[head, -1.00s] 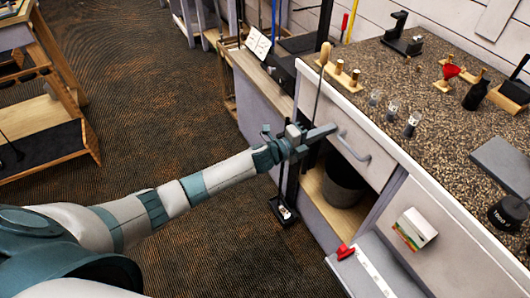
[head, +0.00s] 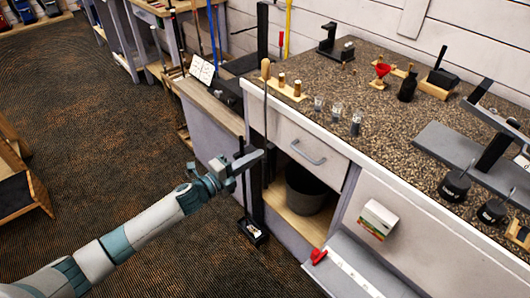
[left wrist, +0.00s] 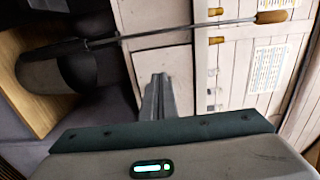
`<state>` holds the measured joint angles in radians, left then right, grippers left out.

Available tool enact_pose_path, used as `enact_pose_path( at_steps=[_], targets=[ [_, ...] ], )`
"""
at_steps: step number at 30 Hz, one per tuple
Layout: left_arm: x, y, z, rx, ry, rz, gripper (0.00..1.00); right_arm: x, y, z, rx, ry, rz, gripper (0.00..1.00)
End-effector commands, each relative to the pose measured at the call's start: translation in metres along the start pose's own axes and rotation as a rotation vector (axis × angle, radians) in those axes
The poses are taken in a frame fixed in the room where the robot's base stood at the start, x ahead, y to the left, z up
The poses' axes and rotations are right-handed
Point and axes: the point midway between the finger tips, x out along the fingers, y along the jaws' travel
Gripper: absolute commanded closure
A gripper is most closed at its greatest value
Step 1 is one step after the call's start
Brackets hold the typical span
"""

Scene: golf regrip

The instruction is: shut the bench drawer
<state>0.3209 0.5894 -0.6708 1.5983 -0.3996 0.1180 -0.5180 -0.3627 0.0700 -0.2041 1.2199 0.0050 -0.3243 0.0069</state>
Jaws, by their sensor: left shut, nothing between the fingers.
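The bench drawer (head: 296,138) is a pale front with a grey bar handle (head: 308,152), under the speckled worktop in the head view. Its front looks flush with the bench, and I see no open gap above it. My left gripper (head: 258,157) is shut and empty. It hangs in front of the bench, just left of the drawer and apart from the handle. Its closed fingers also show in the left wrist view (left wrist: 158,98), pointing toward pale bench panels. My right gripper is not in view.
A dark bin (head: 308,190) stands on the open shelf below the drawer. An upright shaft with a wooden handle (head: 266,68) stands close to my left gripper. A grey tray (head: 345,268) with a red clamp juts out at lower right.

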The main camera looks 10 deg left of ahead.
Motion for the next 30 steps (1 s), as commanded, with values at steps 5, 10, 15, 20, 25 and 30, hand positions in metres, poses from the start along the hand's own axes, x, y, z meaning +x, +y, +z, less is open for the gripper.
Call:
enact_pose_path(
  at_steps=[5,10,15,20,25,30],
  targets=[
    [-0.024,0.001,0.000,0.000,0.001,0.001,1.00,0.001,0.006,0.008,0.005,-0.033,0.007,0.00],
    [-0.033,0.000,0.000,0.000,0.000,-0.001,1.00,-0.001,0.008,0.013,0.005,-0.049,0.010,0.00],
    [-0.034,-0.001,0.000,0.000,0.001,-0.001,1.00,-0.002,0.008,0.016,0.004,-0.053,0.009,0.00],
    [-0.034,-0.001,0.000,0.000,0.000,-0.001,1.00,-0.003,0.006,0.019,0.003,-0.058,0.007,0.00],
    [-0.034,0.000,0.000,0.000,0.000,0.000,1.00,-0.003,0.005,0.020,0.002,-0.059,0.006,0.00],
    [-0.035,0.010,0.001,-0.038,-0.019,0.011,1.00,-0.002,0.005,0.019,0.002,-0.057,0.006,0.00]
  ],
)
